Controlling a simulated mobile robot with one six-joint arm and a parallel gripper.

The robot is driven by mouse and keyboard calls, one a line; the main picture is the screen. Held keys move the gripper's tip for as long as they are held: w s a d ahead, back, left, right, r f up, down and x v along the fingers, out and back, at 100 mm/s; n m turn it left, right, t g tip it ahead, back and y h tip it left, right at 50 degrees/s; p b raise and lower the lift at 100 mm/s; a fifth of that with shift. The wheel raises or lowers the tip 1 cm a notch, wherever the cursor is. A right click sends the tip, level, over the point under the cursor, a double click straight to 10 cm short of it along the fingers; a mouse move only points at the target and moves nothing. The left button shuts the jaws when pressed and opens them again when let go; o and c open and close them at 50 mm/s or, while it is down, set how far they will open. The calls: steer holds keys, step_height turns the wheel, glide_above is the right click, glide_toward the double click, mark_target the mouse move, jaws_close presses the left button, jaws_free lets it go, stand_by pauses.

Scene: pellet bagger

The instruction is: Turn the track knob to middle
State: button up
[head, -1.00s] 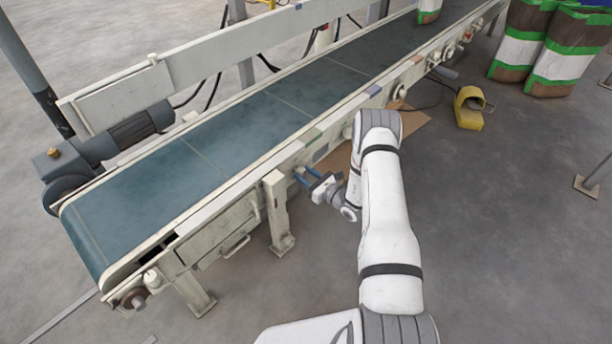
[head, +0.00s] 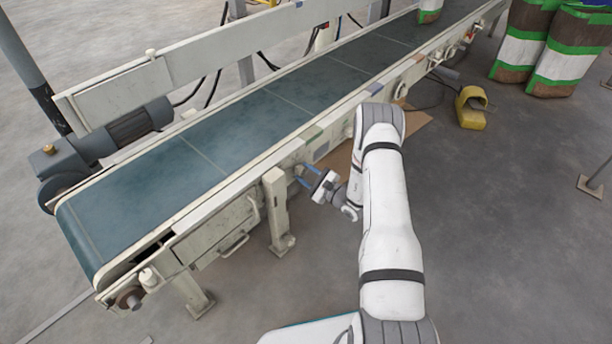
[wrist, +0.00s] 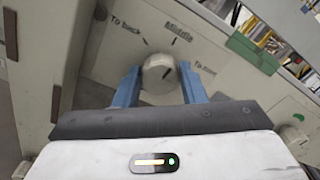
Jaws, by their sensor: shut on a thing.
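The track knob (wrist: 157,75) is a round pale knob on the conveyor's side panel, in the middle of the wrist view. Printed labels surround it: "To back" at upper left, "Middle" (wrist: 179,31) above, and a partly legible third one at right. A dark mark shows on the knob's right part, off to the side of the "Middle" label. My gripper (wrist: 158,84) has its blue fingers on either side of the knob and is shut on it. In the head view my gripper (head: 303,177) reaches the conveyor's near side; the knob is too small to make out there.
The conveyor (head: 237,129) with its blue belt runs diagonally past my arm. A support leg (head: 276,215) stands left of my gripper. A cardboard sheet (head: 411,122) and a yellow foot pedal (head: 472,107) lie on the floor. Striped bags (head: 566,55) stand at upper right. Floor at lower right is clear.

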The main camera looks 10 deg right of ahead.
steer(key=shift+a+n, duration=0.1)
steer(key=shift+n, duration=0.4)
steer(key=o, duration=1)
steer(key=p+v, duration=0.2)
steer(key=v, duration=0.6)
steer(key=shift+w, duration=0.1)
